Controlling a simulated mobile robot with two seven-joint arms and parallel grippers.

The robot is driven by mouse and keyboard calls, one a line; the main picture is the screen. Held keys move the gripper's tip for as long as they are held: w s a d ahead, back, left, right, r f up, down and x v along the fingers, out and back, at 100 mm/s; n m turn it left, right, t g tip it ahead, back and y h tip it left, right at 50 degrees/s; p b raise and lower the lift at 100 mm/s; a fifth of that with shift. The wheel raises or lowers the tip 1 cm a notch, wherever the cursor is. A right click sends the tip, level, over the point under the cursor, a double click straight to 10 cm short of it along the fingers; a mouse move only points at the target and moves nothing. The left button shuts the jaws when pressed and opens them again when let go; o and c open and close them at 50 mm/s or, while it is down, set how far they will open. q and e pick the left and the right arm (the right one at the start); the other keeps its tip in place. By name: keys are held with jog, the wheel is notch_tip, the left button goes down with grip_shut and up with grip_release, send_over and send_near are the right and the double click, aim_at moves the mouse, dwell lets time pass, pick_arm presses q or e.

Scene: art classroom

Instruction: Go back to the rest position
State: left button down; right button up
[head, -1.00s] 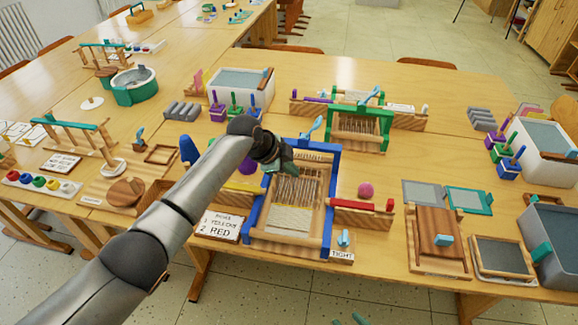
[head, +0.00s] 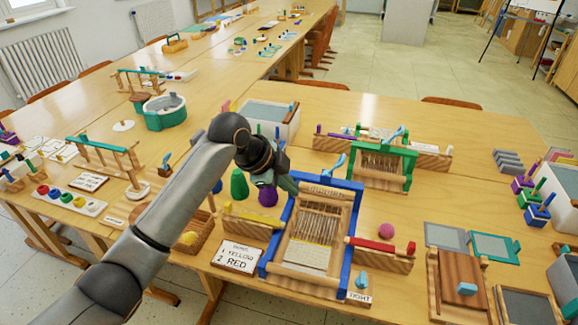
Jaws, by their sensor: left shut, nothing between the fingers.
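My left gripper (head: 282,183) hangs above the table (head: 440,103) at the upper left corner of the blue loom (head: 276,236). Its arm comes in from the lower left. The gripper is shut with nothing in it, though its fingertips are small and partly dark in the picture. The blue loom lies on the table with white threads and a woven strip. My right gripper is not in view.
A green loom (head: 378,168) stands behind. A pink ball (head: 387,231) lies at right.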

pick_arm(q)
jog(key=s+a+f+n, duration=0.4)
jog(key=s+f+n, duration=0.1)
jog(key=s+f, duration=0.2)
jog(key=s+a+f+n, duration=0.4)
jog(key=s+f, duration=0.3)
jog(key=f, duration=0.1)
jog(key=s+a+f+n+y, duration=0.1)
jog(key=s+a+n+y, duration=0.2)
jog(key=s+a+n, duration=0.35)
jog(key=s+a+f+n+y, duration=0.25)
jog(key=s+a, duration=0.55)
jog(key=s, duration=0.4)
jog(key=w+d+f+t+h, duration=0.1)
jog(key=w+d+f+t, duration=0.1)
jog(key=f, duration=0.2)
jog(key=w+d+f+t+h, duration=0.1)
jog(key=w+d+f+t, duration=0.1)
jog(key=f, duration=0.3)
jog(key=shift+f+n+t+p, duration=0.25)
jog(key=shift+n+t+p, duration=0.05)
jog(key=shift+t, duration=0.5)
jog(key=shift+w, duration=0.1)
